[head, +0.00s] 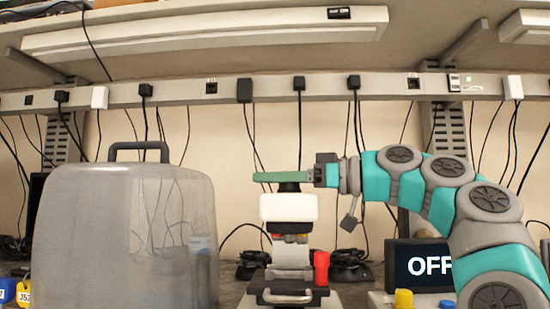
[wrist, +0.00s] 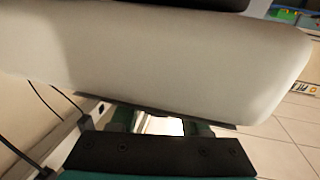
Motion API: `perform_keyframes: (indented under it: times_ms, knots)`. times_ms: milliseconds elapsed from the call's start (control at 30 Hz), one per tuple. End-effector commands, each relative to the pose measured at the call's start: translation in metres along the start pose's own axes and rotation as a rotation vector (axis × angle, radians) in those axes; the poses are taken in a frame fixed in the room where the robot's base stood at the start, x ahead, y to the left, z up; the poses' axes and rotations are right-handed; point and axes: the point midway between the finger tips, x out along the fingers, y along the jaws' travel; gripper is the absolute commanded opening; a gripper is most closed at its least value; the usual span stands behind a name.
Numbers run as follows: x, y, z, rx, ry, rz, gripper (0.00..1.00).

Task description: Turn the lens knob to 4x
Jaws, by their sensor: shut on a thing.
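The white microscope head (head: 290,207) stands in the middle of the head view on its grey stand. A black knob (head: 289,187), which I take as the lens knob, sits on top of it. My gripper (head: 270,177) reaches in level from the right, its green fingers shut across this knob and hiding its upper part. In the wrist view, the white head (wrist: 150,60) fills the upper half, and my dark gripper base with green fingers (wrist: 160,125) is at the bottom. The grip itself is hidden there. No magnification mark can be read.
A cloudy clear cover (head: 125,235) with a dark handle stands left of the microscope. A red cylinder (head: 321,268) stands close to its right. A dark screen (head: 420,266) reads OFF, with a yellow piece (head: 403,299) in front. Cables hang from the rail (head: 180,93) behind.

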Motion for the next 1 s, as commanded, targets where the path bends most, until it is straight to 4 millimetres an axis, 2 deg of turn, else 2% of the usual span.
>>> perform_keyframes:
  times_ms: [33, 400, 1000]
  knots:
    - [0.0004, 0.0013, -0.0055, 0.001, 0.000, -0.023, 0.00]
    - [-0.0001, -0.0043, -0.0022, 0.000, 0.000, -0.175, 0.00]
    - [0.0002, -0.0070, 0.0010, 0.000, -0.002, -0.221, 0.00]
